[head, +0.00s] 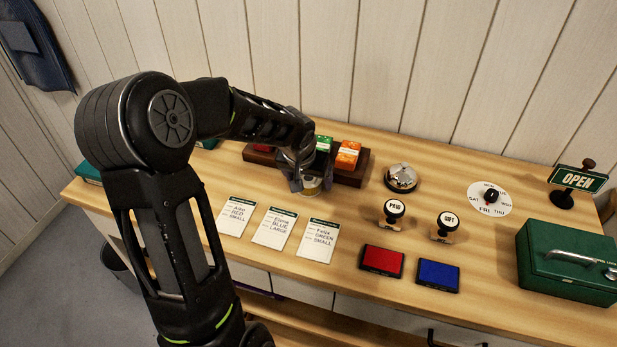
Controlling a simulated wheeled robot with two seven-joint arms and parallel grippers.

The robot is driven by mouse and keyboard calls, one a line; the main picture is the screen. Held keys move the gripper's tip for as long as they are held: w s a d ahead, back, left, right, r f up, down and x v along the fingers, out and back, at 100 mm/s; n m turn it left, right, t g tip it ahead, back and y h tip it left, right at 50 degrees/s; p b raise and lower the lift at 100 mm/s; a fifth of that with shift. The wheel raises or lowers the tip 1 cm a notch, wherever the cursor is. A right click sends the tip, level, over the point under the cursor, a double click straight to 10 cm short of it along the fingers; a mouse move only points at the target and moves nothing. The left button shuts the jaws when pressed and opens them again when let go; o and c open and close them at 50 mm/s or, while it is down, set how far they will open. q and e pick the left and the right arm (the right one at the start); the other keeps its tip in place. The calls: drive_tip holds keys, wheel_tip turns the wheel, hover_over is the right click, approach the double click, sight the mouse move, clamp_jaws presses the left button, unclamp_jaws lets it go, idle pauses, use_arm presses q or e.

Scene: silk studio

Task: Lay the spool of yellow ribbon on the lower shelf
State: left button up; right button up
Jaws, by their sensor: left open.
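My left gripper (304,182) is open over the wooden counter, its fingers pointing down in front of a dark wooden rack. Below the counter's front edge, a wooden shelf (340,322) is partly visible. My right gripper is not in view.
The dark rack (358,177) holds green and orange boxes. Three order cards (274,228) lie at the front left. A bell (401,177), two stamps, red and blue ink pads (382,260), a day dial, an OPEN sign and a green cash box (566,262) stand to the right.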

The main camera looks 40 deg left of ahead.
use_arm(q)
drive_tip(key=shift+s+r, duration=0.1)
drive_tip(key=shift+r, duration=0.55)
drive_tip(key=v, duration=1.1)
drive_tip(key=shift+d+f, duration=0.15)
